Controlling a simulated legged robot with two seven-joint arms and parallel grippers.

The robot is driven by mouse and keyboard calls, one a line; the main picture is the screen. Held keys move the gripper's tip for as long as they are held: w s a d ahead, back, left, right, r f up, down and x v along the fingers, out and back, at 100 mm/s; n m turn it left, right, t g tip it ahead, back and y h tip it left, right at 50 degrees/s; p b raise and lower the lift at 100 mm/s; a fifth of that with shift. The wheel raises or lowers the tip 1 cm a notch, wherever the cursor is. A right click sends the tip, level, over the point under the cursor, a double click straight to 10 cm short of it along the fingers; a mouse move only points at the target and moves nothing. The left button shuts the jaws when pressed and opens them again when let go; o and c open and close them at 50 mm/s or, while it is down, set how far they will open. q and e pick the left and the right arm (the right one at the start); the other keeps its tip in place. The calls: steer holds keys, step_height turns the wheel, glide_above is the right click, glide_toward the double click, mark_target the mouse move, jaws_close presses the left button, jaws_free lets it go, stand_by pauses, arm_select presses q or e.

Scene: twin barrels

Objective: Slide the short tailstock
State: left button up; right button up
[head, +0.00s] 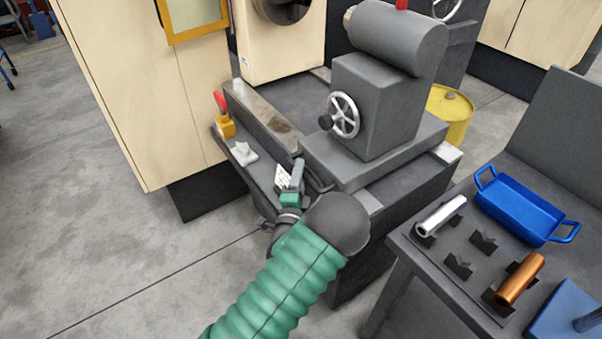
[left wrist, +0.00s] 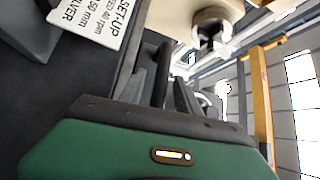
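The grey tailstock (head: 385,100) stands on the lathe bed in the head view, with a spoked handwheel (head: 343,116) on its near side and a thick barrel on top. A dark bar-like handle (head: 318,174) shows low at its front left. My left gripper (head: 298,170) is beside the tailstock base, close to this handle; contact is unclear. In the left wrist view, dark finger parts and a black bar (left wrist: 162,72) overlap beyond the green gripper body, so the finger gap is unclear. My right gripper is not in view.
A set-up card (head: 283,178) stands by my left gripper and shows in the wrist view (left wrist: 92,20). A red-knobbed yellow lever (head: 224,118) is at the bed's left. A bench at right holds a blue tray (head: 522,208), a silver cylinder (head: 440,216) and a copper cylinder (head: 520,279).

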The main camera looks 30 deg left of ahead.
arm_select(q)
steer(key=shift+w+a, duration=0.15)
steer(key=shift+w, duration=0.15)
steer(key=shift+c, duration=0.3)
jaws_close()
steer(key=shift+f, duration=0.2)
stand_by(0.8)
